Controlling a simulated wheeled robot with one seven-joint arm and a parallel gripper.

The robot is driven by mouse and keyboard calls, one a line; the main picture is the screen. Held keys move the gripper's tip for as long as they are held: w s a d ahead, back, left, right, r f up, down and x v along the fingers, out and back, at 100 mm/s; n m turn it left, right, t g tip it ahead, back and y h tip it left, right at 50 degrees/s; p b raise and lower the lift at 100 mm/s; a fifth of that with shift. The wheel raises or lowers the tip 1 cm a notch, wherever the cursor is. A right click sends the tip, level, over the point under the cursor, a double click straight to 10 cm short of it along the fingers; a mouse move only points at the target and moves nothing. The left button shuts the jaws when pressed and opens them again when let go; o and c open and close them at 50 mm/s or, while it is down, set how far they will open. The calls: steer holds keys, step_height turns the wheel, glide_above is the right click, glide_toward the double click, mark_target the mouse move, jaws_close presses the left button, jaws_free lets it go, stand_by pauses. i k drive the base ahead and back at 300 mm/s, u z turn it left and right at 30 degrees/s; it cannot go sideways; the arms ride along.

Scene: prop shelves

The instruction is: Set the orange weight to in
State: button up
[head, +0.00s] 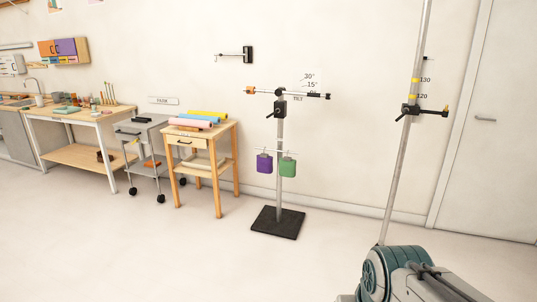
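A stand with a grey pole (280,135) and a square black base (277,222) is near the back wall, right of centre. A thin dark bar (305,94) crosses its top. The small orange weight (250,90) is at the left end of this bar, well out from the pole. A black clamp block (280,109) is on the pole just under the bar. Part of my own arm shows at the lower right, far in front of the stand. My gripper is not in view.
A purple weight (264,163) and a green weight (287,167) hang low on the stand. A taller pole (407,150) with a black clamp (411,109) stands to the right. A wooden side table (201,155) stands left. Open floor lies in front.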

mark_target(249, 90)
steer(key=u, duration=0.2)
steer(key=i, duration=4.2)
steer(key=u, duration=0.4)
